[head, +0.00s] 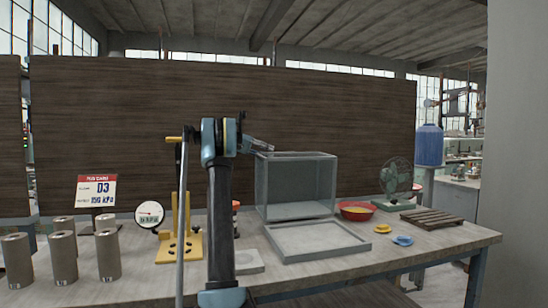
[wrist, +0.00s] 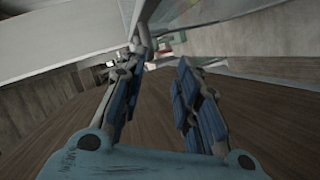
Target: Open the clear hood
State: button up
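The clear hood (head: 297,187), a see-through box with pale grey edges, stands upright at the back of a shallow pale base tray (head: 318,241). The tray's flat inside lies uncovered in front of it. My gripper (head: 262,145) is at the hood's upper left corner, just above its top edge. Whether it touches the hood cannot be told. In the wrist view my gripper's fingers (wrist: 162,62) are apart with a gap between them, and nothing is clearly held. Pale edges and panels fill the top of that view. My arm hides the area left of the hood.
A red bowl (head: 356,211) with yellow contents, a green fan (head: 396,178) and a wooden slatted rack (head: 431,219) stand right of the hood. Several metal cylinders (head: 63,258), a dial gauge (head: 149,214) and a yellow stand (head: 180,248) are left. The table's front right is mostly clear.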

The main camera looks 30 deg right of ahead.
jog(key=s+d, duration=0.1)
jog(key=d, duration=0.1)
jog(key=s+d+m, duration=0.1)
jog(key=s+d, duration=0.1)
jog(key=d, duration=0.1)
jog(key=s+d+m+g, duration=0.1)
jog(key=d, duration=0.1)
jog(key=shift+s+d+f+h, duration=0.15)
jog(key=shift+d+f+h, duration=0.15)
jog(key=shift+f, duration=0.1)
jog(key=shift+c, duration=0.4)
grip_shut()
